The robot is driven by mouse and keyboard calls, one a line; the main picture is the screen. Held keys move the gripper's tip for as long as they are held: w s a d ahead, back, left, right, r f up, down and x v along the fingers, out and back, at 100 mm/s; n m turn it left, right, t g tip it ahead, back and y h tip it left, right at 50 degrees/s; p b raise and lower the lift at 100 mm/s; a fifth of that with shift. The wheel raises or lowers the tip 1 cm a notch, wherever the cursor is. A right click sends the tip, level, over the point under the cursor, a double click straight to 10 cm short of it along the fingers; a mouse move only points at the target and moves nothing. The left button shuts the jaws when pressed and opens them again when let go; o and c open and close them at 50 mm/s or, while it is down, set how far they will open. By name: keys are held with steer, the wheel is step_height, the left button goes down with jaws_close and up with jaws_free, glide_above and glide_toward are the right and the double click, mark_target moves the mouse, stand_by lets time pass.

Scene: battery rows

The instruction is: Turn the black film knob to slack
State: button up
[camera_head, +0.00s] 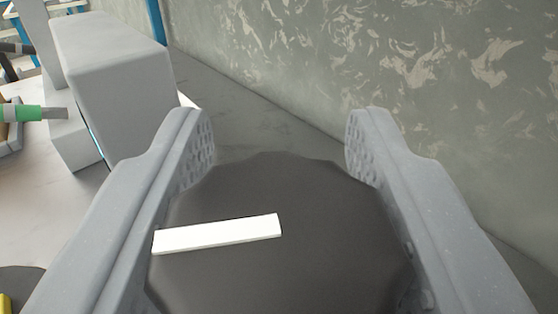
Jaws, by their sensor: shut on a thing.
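The black film knob (310,240) fills the lower middle of the head camera view, between the two grey fingers of my gripper (280,150). It is a wide dark disc with a scalloped edge. A white bar mark (217,234) on its face points left, tilted slightly down at its left end. My gripper is shut on the knob, with a finger along its left side and one along its right. The knob's lower part is cut off by the frame, and its sides are partly hidden by the fingers.
A grey box-shaped block (115,75) stands at the upper left, close to my left finger. A green-handled tool (25,113) lies at the left edge. A mottled grey-green wall (400,65) rises behind and to the right. Grey surface (265,125) shows beyond the knob.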

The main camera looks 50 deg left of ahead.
steer(key=shift+s+n+g+y+b, duration=0.2)
steer(key=shift+n+g+y+b, duration=0.2)
steer(key=shift+n+g+y, duration=1.15)
steer(key=shift+g+h, duration=0.25)
steer(key=shift+g, duration=0.5)
steer(key=shift+s+a+n+g, duration=0.1)
steer(key=shift+n+g, duration=0.55)
steer(key=shift+g, duration=0.05)
steer(key=o, duration=1)
steer(key=shift+c, duration=0.2)
steer(key=shift+b, duration=0.3)
